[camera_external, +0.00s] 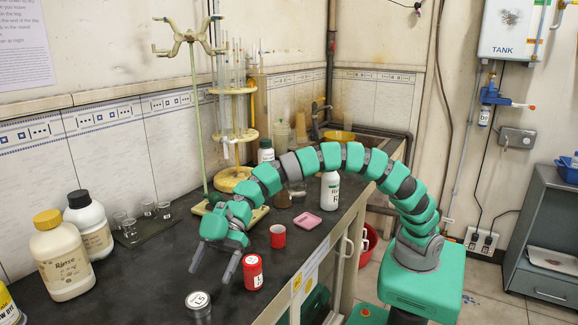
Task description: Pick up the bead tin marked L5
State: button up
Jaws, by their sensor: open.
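The bead tin marked L5 (198,306) is a small grey metal tin with a pale round label on its lid. It stands upright on the black bench top near the bottom edge of the picture. My gripper (212,272) is open and empty, with its two fingers pointing down toward the front of the bench. In the picture it is just above the tin and apart from it. A red tin with a white label (253,272) stands close to the right finger.
A red cup (278,236) and a pink dish (307,222) are behind the red tin. Large bottles (62,258) stand at the left, with small glasses on a dark tray (150,228) beyond them. A burette stand (194,110) is at the back. Bare bench top lies left of the tin.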

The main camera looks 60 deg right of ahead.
aim_at(199, 298)
jog(key=shift+x, duration=0.95)
jog(key=b+x, duration=0.1)
jog(key=x, duration=0.3)
jog(key=shift+a+f, duration=0.1)
jog(key=shift+f, duration=0.15)
jog(key=shift+a+f, duration=0.1)
jog(key=shift+a, duration=0.25)
jog(key=shift+s, duration=0.1)
jog(key=c, duration=1.1)
